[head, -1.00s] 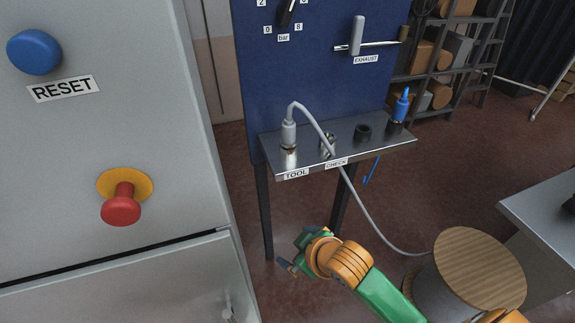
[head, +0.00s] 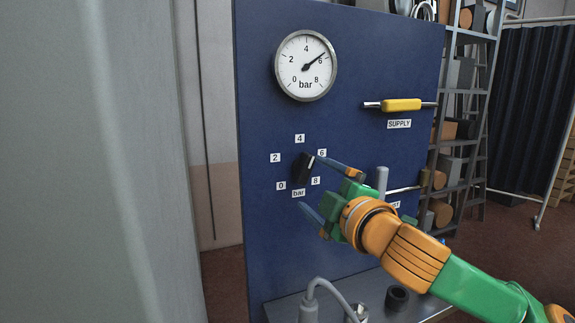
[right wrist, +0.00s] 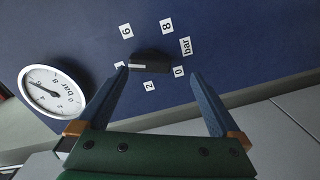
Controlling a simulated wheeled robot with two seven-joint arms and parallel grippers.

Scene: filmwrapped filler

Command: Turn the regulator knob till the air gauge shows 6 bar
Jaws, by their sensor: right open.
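The air gauge (head: 306,65) is on the blue panel; its needle points up and right, close to the 6, seemingly just on the 4 side. Below it, the black regulator knob (head: 301,170) has a white pointer line slanting up and right, between its 4 and 6 labels. My right gripper (head: 311,183) is open at the knob. In the right wrist view its fingertips (right wrist: 158,74) are apart, with the knob (right wrist: 151,63) showing between and slightly beyond them; contact cannot be told. The gauge (right wrist: 52,91) shows there too. My left gripper is not in view.
A yellow SUPPLY handle (head: 402,105) is on the panel's right side. A grey EXHAUST handle (head: 382,181) lies partly behind my right gripper. A metal shelf (head: 345,301) with a hose is below. A grey cabinet (head: 110,180) fills the left.

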